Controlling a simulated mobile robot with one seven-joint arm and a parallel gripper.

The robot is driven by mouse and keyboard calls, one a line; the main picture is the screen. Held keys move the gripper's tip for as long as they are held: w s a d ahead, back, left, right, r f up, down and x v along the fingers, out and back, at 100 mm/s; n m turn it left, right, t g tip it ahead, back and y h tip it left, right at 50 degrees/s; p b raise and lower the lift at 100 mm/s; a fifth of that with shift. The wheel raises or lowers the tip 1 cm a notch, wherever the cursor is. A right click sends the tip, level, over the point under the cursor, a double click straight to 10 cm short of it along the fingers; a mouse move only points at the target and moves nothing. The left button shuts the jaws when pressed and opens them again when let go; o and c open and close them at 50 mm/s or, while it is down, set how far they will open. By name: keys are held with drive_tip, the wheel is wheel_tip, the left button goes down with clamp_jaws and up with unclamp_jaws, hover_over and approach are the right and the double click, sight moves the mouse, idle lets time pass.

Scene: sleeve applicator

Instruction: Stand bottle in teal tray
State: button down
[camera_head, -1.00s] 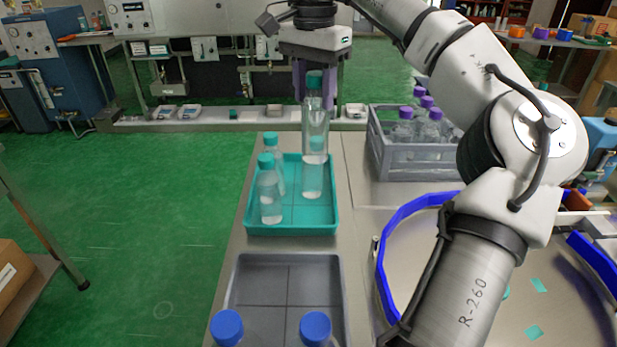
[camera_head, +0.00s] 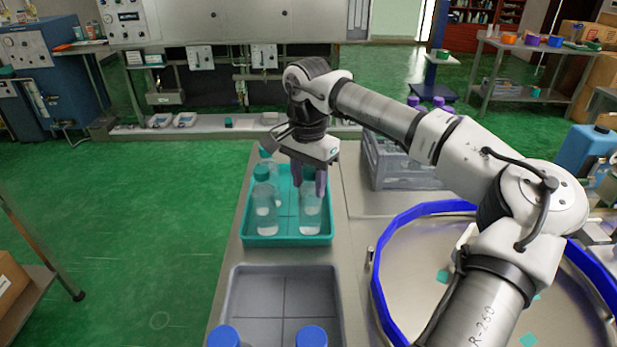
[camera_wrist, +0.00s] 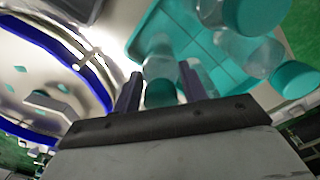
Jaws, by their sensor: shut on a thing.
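My gripper (camera_head: 309,188) is shut on a clear bottle (camera_head: 310,216) with a teal cap and some clear liquid. The bottle is upright in the front right compartment of the teal tray (camera_head: 288,241); I cannot tell whether its base touches the floor. In the wrist view its cap (camera_wrist: 160,96) shows between the fingers (camera_wrist: 161,76), over the tray (camera_wrist: 152,36). A like bottle (camera_head: 265,210) stands in the front left compartment, apart from the held one. Another (camera_head: 266,158) is behind it, partly hidden. In the wrist view a further bottle body (camera_wrist: 210,12) shows at the top edge.
A grey tray (camera_head: 232,300) lies in front of the teal tray, with blue-capped bottles (camera_head: 311,336) at the bottom edge. A grey crate (camera_head: 390,180) with purple-capped bottles stands at the back right. A blue-rimmed round table (camera_head: 374,290) is on the right.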

drive_tip(key=c, duration=0.7)
unclamp_jaws()
drive_tip(key=shift+c, duration=0.2)
wheel_tip(320, 180, up, 12)
drive_tip(key=shift+r+b, duration=0.1)
drive_tip(key=shift+b, duration=0.4)
